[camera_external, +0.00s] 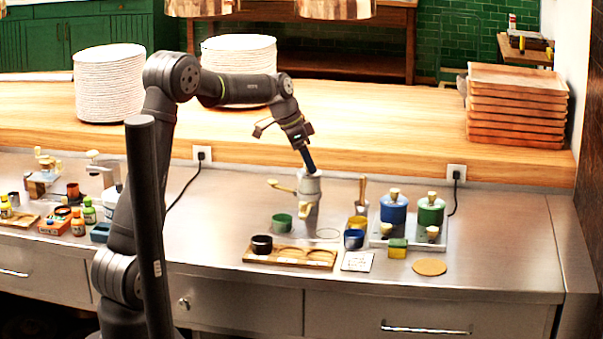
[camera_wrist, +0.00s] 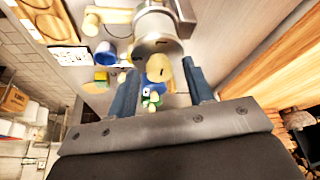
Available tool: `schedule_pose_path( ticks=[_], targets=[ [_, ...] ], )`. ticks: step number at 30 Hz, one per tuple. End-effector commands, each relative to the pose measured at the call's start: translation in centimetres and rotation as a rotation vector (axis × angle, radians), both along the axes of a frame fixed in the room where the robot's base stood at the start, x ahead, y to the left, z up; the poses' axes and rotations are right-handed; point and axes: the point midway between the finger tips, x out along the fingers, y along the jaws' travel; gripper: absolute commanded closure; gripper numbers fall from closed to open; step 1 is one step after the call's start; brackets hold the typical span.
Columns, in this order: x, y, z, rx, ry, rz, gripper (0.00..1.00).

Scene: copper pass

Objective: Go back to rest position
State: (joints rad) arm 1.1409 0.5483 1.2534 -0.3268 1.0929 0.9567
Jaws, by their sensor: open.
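My gripper (camera_external: 309,166) is raised above the steel counter, just over a grey metal grinder-like device (camera_external: 308,187) with wooden handles. In the wrist view my gripper (camera_wrist: 157,85) shows two dark fingers spread apart with nothing held between them. The round metal top of the device (camera_wrist: 160,35) lies just beyond the fingertips there. Whether a finger touches it I cannot tell.
A wooden tray (camera_external: 305,262) holds a dark cup (camera_external: 262,244). A green cup (camera_external: 282,223), a blue cup (camera_external: 354,239), and blue (camera_external: 394,210) and green (camera_external: 430,212) canisters stand nearby. Plate stacks and wooden trays (camera_external: 515,103) sit on the raised ledge.

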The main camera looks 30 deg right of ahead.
Motion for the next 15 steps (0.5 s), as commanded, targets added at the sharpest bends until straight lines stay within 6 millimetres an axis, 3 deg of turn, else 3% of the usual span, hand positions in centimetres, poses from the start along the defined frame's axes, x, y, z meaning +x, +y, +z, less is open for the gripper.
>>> schedule_pose_path(
  ticks=[15],
  targets=[
    [-0.25,0.07,-0.01,0.000,0.001,0.328,0.53]
  ],
)
